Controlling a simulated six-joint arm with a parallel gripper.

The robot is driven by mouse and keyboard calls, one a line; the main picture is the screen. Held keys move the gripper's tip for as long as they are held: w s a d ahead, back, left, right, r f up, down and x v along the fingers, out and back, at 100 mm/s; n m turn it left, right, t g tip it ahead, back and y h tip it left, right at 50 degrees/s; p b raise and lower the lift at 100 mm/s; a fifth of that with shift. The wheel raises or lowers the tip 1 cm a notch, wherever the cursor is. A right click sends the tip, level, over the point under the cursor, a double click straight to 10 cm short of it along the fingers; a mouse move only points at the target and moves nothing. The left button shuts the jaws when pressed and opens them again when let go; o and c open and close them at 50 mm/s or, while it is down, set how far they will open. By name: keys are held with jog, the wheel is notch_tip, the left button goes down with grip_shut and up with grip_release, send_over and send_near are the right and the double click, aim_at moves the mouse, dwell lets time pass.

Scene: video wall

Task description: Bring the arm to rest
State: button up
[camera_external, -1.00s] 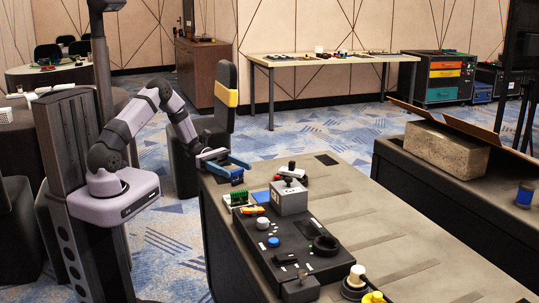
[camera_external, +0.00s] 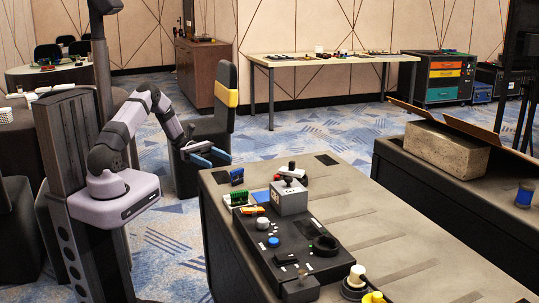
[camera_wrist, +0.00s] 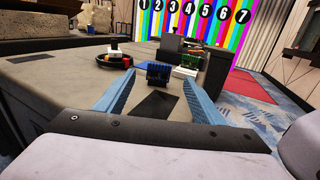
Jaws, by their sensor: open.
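A small blue block (camera_external: 237,175) sits on the table edge just right of and below the gripper. It also shows in the wrist view (camera_wrist: 159,74) between the fingertips but farther away, touched by neither.
A green connector block (camera_external: 239,198) is near the blue block. A chair (camera_external: 226,95) stands behind my arm. The wrist view shows a numbered, colour-striped screen (camera_wrist: 200,22).

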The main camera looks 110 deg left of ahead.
jog(key=w+d+r+m+g+h+p, duration=0.1)
jog(key=w+d, duration=0.1)
jog(key=w+d+r+m+g+h+p, duration=0.1)
jog(key=shift+w+d+r+m, duration=0.2)
jog(key=shift+w+d+m, duration=0.1)
jog(key=shift+w+d, duration=0.1)
jog(key=w+d+m+g+p, duration=0.1)
jog(key=d, duration=0.1)
jog(key=w+d+r+m+g+h+p, duration=0.1)
jog(key=d, duration=0.1)
jog(key=w+d+m+g+p, duration=0.1)
jog(key=d, duration=0.1)
jog(key=shift+w+r+g+h, duration=0.1)
jog(key=shift+r+g+h, duration=0.2)
jog(key=shift+r+g, duration=0.1)
jog(key=w+d+r+m+g+p, duration=0.1)
jog(key=d+m+g+p, duration=0.1)
jog(key=d+m+g, duration=0.3)
jog(key=d+r+m+g+p, duration=0.2)
jog(key=d+p, duration=0.1)
jog(key=d, duration=0.4)
jog(key=s+d+r+m+g+y+p, duration=0.2)
jog(key=d+r+m+y+p, duration=0.2)
jog(key=m, duration=0.5)
jog(key=s+d+r+m+g+y+p, duration=0.1)
jog(key=s+d+r+m+y+p, duration=0.2)
jog(key=d+m+y+p, duration=0.3)
jog(key=shift+s+d+r+m+g+p, duration=0.4)
jog(key=shift+d+r+m+p, duration=0.75)
jog(key=shift+m, duration=0.85)
